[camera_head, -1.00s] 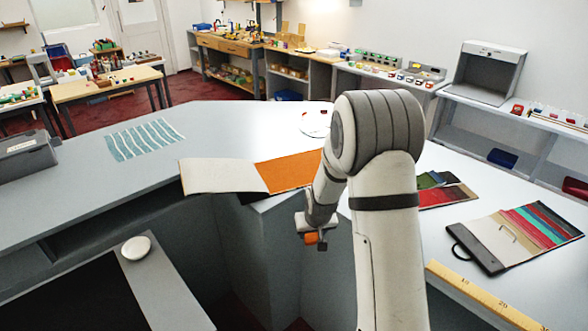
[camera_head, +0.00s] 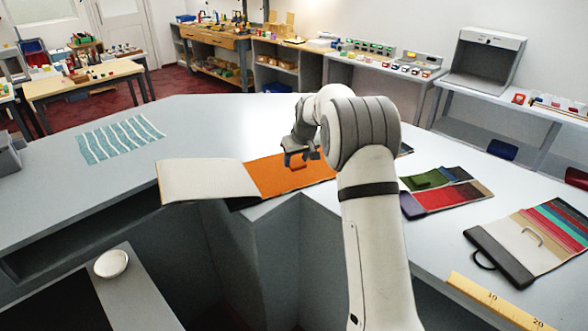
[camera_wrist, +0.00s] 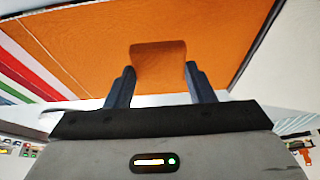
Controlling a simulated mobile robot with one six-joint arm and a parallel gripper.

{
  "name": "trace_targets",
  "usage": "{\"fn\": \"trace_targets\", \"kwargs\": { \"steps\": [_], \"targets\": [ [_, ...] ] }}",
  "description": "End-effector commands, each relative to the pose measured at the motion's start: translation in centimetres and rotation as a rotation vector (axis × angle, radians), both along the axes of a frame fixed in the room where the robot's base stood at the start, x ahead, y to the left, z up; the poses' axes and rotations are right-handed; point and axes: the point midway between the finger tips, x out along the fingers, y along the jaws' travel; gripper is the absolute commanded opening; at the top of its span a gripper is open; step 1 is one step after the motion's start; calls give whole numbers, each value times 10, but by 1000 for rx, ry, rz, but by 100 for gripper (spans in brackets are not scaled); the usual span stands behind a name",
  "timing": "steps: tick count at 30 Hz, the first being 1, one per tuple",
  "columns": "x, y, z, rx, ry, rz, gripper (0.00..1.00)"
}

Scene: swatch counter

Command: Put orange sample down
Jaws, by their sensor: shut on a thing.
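My gripper (camera_wrist: 160,76) is shut on a small orange sample (camera_wrist: 158,60), which shows between its two fingers in the wrist view. In the head view my gripper (camera_head: 301,157) is over the orange page (camera_head: 262,178) of an open swatch book, with a bit of the sample (camera_head: 298,166) showing below it. The orange page (camera_wrist: 225,35) fills much of the wrist view behind the sample. The book's white page (camera_head: 200,180) lies to its left in the head view. I cannot tell whether the sample touches the page.
A striped blue cloth (camera_head: 120,138) lies at the left of the counter. Green and red swatches (camera_head: 450,192) and a swatch folder (camera_head: 515,238) lie to the right, by a yellow ruler (camera_head: 490,298). A white round thing (camera_head: 111,263) sits on the lower surface.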

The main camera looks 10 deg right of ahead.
Motion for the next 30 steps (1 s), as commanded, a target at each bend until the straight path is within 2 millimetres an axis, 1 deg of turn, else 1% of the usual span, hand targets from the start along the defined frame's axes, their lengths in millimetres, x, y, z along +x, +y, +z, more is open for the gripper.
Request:
{"fn": "trace_targets", "kwargs": {
  "steps": [1, 7, 12, 14, 20, 23, 24, 30],
  "targets": [
    [0, 3, -5, 0, 1, 4, 28],
    [0, 8, -22, -1, 2, 11, 28],
    [0, 9, -45, 0, 1, 13, 28],
    [0, 10, -49, 0, 0, 13, 28],
    [0, 10, -49, -1, -1, 14, 28],
    [0, 10, -53, -1, -1, 14, 28],
    [0, 10, -51, -1, -1, 14, 51],
    [0, 10, -51, -1, -1, 14, 68]
  ]
}}
